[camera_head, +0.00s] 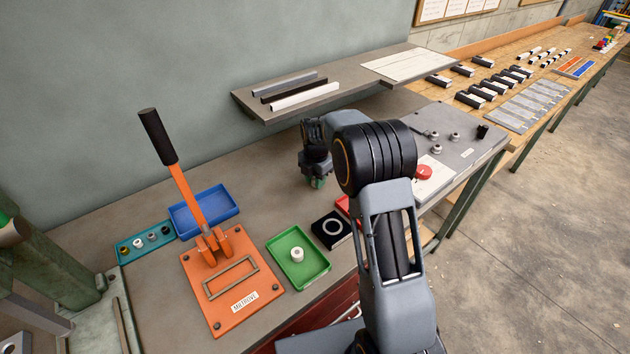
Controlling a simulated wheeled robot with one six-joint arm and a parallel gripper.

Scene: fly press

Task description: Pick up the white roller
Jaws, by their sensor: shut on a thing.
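A short white roller-like piece (297,255) stands in the green tray (318,270). A long white bar (304,96) lies on the raised shelf, in front of a black bar (294,90) and a grey bar (289,83). I cannot tell for sure which of these is the white roller. My gripper (316,182) points down over the bench, below the shelf's front edge and apart from the green tray. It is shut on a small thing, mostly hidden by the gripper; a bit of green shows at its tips.
An orange lever press (213,298) stands left of the green tray. Behind it are a blue tray (188,226) and a teal holder (128,252) with several small pieces. A black plate with a white ring (322,241) lies right of the green tray. A red button (424,172) is at right.

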